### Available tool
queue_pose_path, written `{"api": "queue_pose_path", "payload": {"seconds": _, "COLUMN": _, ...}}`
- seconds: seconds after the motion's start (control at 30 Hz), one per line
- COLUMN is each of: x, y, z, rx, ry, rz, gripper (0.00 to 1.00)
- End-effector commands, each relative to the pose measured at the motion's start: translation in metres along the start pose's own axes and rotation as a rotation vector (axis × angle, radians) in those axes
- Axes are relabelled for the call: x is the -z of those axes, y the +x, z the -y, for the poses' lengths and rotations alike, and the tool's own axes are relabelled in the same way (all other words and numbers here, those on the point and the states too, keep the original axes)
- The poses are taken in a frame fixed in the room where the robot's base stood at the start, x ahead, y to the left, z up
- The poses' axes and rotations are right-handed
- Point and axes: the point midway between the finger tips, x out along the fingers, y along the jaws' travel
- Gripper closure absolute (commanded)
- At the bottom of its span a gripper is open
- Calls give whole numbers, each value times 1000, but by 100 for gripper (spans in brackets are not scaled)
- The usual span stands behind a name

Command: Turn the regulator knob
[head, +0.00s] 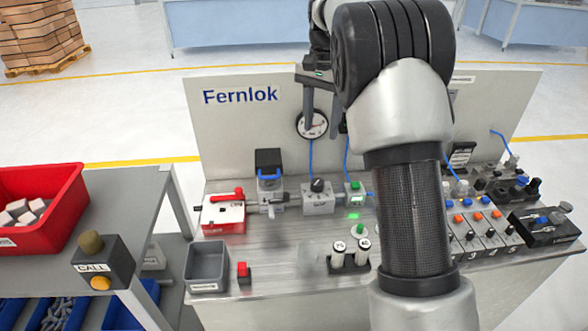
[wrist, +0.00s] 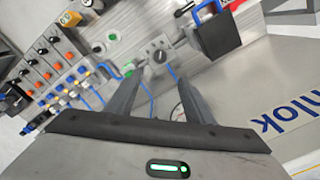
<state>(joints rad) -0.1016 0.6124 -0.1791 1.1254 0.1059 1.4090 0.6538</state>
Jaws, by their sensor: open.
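The regulator knob (head: 318,186) is a small black knob on top of a grey block (head: 318,203) on the metal bench. In the wrist view the knob (wrist: 159,57) shows just beyond the fingertips, in line with the space between them. My gripper (head: 322,122) hangs above and behind the block in the head view, fingers pointing down and in front of the gauge. Its two fingers (wrist: 152,72) are apart with nothing between them. The gripper seems clear of the knob; the exact height is hard to judge.
A round gauge (head: 312,124) is on the back panel (head: 240,130), with blue hoses nearby. A red-handled valve (head: 224,212) and a blue-handled device (head: 269,165) stand left of the block. A green-lit switch (head: 356,192) stands close on its right. Two white cylinders (head: 338,252) stand in front.

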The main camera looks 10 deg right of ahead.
Motion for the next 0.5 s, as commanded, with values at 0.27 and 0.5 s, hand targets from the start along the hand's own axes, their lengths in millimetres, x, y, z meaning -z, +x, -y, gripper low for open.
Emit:
{"api": "queue_pose_path", "payload": {"seconds": 0.27, "x": 1, "y": 33, "z": 1, "rx": -7, "ry": 6, "rz": 5, "gripper": 52}}
{"api": "queue_pose_path", "payload": {"seconds": 0.5, "x": 1, "y": 85, "z": 0, "rx": -7, "ry": 5, "rz": 5, "gripper": 52}}
